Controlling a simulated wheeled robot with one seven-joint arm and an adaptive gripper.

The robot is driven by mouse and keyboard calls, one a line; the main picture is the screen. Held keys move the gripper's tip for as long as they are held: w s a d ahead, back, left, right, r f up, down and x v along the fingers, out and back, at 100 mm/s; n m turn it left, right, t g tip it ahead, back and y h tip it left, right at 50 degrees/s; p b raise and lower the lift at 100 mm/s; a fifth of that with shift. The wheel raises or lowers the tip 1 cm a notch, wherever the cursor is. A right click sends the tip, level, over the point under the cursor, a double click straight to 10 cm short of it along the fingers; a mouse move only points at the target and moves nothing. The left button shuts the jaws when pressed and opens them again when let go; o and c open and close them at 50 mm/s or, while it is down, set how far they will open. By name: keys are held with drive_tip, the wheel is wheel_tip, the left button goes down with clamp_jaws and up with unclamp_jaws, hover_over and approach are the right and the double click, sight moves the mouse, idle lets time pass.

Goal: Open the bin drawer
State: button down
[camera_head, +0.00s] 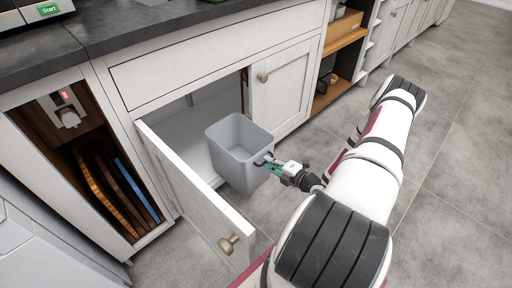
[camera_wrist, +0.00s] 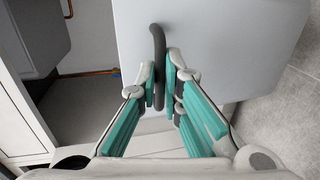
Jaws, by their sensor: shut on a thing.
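The bin drawer shows as a grey open-topped bin (camera_head: 236,160) standing partly out of the cabinet opening, beside the open cabinet door. In the wrist view the bin's pale front (camera_wrist: 215,45) fills the upper middle, with a dark grey bar handle (camera_wrist: 159,55) on it. My gripper (camera_head: 268,162) is at the bin's front face. In the wrist view my gripper (camera_wrist: 160,80) has its teal-padded fingers on both sides of the handle, closed on it. The handle's lower part is partly hidden between the fingers. The bin looks empty, though its bottom is not clearly visible.
The white cabinet door (camera_head: 190,195) stands open to the left of the bin, its knob (camera_head: 229,243) facing outward. A closed door (camera_head: 284,88) is to the right. Cutting boards (camera_head: 115,185) stand in a niche at left. Grey floor (camera_head: 460,170) is clear at right.

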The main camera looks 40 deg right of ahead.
drive_tip(key=shift+f+v, duration=0.2)
drive_tip(key=shift+v, duration=0.8)
drive_tip(key=shift+f+v, duration=0.2)
drive_tip(key=shift+v, duration=0.8)
drive_tip(key=shift+s, duration=0.1)
drive_tip(key=c, duration=1.7)
unclamp_jaws()
drive_tip(key=v, duration=1.2)
